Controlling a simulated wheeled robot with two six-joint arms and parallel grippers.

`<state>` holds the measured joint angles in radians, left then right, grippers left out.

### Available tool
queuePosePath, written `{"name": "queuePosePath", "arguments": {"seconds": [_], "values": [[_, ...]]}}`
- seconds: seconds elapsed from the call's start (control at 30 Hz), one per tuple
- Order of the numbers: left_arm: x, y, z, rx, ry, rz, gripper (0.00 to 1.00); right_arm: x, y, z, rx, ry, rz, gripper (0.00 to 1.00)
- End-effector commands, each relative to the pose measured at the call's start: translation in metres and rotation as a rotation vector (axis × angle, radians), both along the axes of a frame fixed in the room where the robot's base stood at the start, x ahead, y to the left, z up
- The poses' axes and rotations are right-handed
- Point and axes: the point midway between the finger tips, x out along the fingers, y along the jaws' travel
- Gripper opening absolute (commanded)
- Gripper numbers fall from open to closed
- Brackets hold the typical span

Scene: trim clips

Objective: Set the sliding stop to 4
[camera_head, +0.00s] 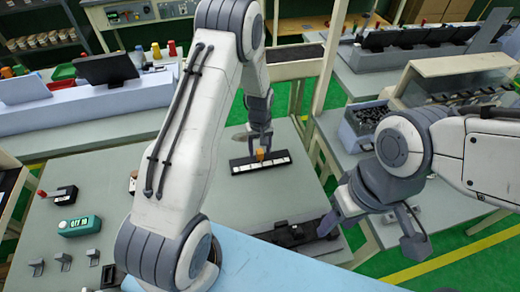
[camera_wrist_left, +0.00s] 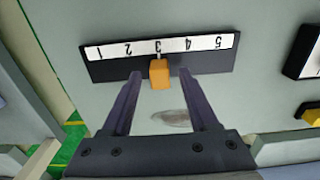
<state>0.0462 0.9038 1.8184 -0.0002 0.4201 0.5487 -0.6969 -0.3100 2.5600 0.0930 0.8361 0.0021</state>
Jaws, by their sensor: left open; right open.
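The sliding stop is an orange block (camera_head: 261,154) on a black rail with a white number strip (camera_head: 242,167). In the left wrist view the rail (camera_wrist_left: 109,69) shows numbers 1 to 5 upside down, and the orange stop (camera_wrist_left: 159,75) is in line with 3. The 4 is just to its right there. My left gripper (camera_head: 261,138) is over the rail. In the left wrist view its fingers (camera_wrist_left: 160,84) are open, one on each side of the stop, with visible gaps. My right gripper (camera_head: 414,226) is open and empty, away from the rail at the right.
A teal counter box (camera_head: 80,226), small grey clips (camera_head: 64,261) and a black-and-red device (camera_head: 64,194) are at the left of the table. A dark fixture (camera_head: 300,234) lies at the front. The grey table around the rail is mostly clear.

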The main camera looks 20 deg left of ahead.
Motion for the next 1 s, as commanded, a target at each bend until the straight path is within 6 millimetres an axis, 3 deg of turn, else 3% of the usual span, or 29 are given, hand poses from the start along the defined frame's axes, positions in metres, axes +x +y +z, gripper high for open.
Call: {"name": "queuePosePath", "arguments": {"seconds": [0.2, 0.47, 0.6, 0.63, 1.0], "values": [[0.000, 0.000, -0.015, 0.000, 0.000, -0.001, 0.60, 0.000, 0.000, 0.005, 0.000, 0.000, 0.001, 0.50], [0.000, 0.000, -0.016, 0.000, -0.001, -0.001, 0.60, 0.000, 0.000, 0.004, 0.000, 0.000, 0.001, 0.50], [0.000, 0.000, -0.016, 0.000, -0.001, -0.001, 0.06, 0.000, 0.000, 0.004, 0.000, 0.000, 0.001, 0.50], [0.000, 0.000, -0.016, 0.000, -0.001, -0.001, 0.00, 0.000, 0.000, 0.004, 0.000, 0.000, 0.001, 0.50], [0.000, 0.000, -0.015, 0.000, 0.000, -0.001, 0.00, 0.000, 0.000, 0.005, 0.000, 0.000, 0.001, 0.50]]}}
